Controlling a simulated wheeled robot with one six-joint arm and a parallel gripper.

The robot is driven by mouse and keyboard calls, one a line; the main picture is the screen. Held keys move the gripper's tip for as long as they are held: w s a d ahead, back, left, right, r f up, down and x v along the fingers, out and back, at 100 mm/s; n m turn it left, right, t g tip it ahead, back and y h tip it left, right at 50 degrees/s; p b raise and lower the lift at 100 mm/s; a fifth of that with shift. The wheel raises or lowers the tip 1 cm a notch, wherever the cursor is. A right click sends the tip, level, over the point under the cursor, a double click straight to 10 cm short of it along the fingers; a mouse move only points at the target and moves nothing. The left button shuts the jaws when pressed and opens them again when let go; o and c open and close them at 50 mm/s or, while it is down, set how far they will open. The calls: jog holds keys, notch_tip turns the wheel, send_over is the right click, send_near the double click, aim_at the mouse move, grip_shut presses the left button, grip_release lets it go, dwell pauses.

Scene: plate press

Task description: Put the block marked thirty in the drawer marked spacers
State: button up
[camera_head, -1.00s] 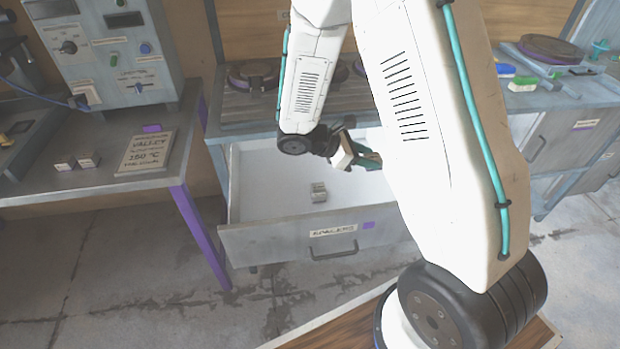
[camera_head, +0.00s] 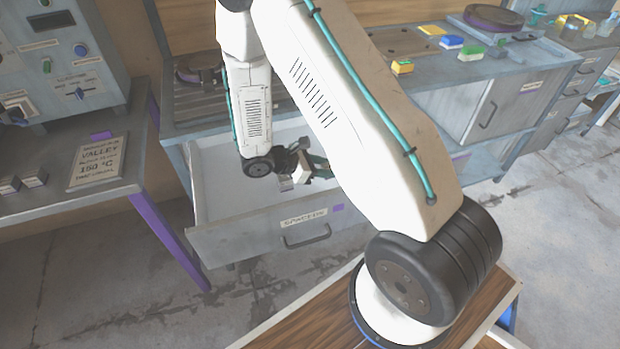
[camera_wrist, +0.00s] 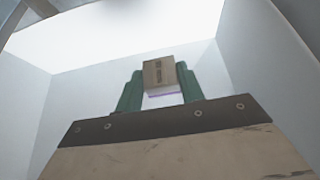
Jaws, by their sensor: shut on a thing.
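The drawer marked spacers (camera_head: 240,238) is pulled open, with its label and handle on the front. My gripper (camera_head: 304,170) is inside the drawer's opening, pointing down into it. It is shut on a small block (camera_head: 301,175). In the wrist view the block (camera_wrist: 159,73) sits between the two green fingers (camera_wrist: 160,85), with dark marks on its tan face; I cannot read the number. I cannot tell whether the held block touches the floor.
The left table holds a sign (camera_head: 98,163) reading Valley 150 °C and two small blocks (camera_head: 35,178). A control box (camera_head: 65,60) stands behind them. The worktop to the right carries several coloured blocks (camera_head: 449,42). Pale drawer walls (camera_wrist: 90,100) surround the gripper.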

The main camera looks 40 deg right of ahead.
aim_at(322, 189)
jog(key=shift+f, duration=3.05)
jog(key=o, duration=1.1)
jog(key=shift+f, duration=0.1)
jog(key=shift+c, duration=0.2)
